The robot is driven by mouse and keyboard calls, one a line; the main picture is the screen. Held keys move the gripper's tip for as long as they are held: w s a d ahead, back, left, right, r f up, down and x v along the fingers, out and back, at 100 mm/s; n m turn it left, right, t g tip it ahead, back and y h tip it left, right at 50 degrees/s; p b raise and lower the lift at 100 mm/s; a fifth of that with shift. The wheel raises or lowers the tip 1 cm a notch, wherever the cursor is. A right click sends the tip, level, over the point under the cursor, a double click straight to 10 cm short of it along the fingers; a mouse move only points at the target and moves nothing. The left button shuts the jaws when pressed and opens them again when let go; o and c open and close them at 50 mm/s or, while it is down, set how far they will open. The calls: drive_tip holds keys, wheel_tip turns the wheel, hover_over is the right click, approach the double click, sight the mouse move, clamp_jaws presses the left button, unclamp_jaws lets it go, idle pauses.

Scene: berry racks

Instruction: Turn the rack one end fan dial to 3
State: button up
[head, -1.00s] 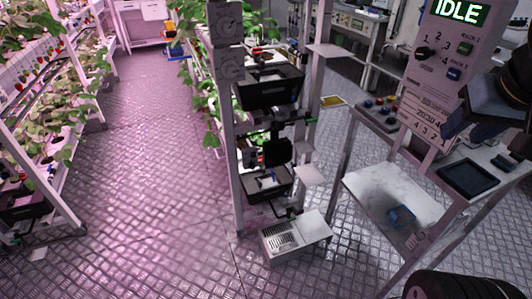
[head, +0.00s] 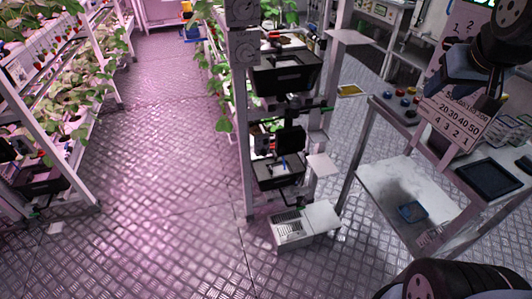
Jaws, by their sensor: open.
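Two grey dial housings are on the end post of the middle rack (head: 247,150): an upper one (head: 243,10), cut by the top edge, and a lower one (head: 245,47). Their settings are too small to read, and I cannot tell the rack's number. My gripper (head: 458,96) is at the upper right, open and empty, in front of the control panel (head: 440,110). It is well to the right of the dials and apart from them. My gripper and arm hide much of the panel.
Black crates (head: 285,75) sit on the middle rack, with a grey vented box (head: 292,237) at its foot. A table (head: 375,185) with a blue tray (head: 412,212) stands at right. A planted rack (head: 60,150) stands at left. The aisle floor (head: 165,180) is clear.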

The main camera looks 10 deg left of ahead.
drive_tip(key=w+a+f+n+t+y, duration=0.2)
drive_tip(key=w+a+f, duration=0.55)
drive_tip(key=w, duration=0.45)
drive_tip(key=w+a+f+n+t+y, duration=0.1)
drive_tip(key=w+a+f+n, duration=0.1)
drive_tip(key=w+a+f, duration=0.65)
drive_tip(key=w+a+f+n+t+y, duration=0.1)
drive_tip(key=w+a+f+y, duration=0.15)
drive_tip(key=a+f, duration=0.4)
drive_tip(key=w+a+f+t+y, duration=0.1)
drive_tip(key=w+a+f, duration=0.35)
drive_tip(key=f, duration=0.25)
drive_tip(key=t+y, duration=0.3)
approach(264, 155)
drive_tip(key=x, duration=0.8)
drive_tip(key=shift+w+f, duration=0.1)
drive_tip(key=shift+w, duration=0.15)
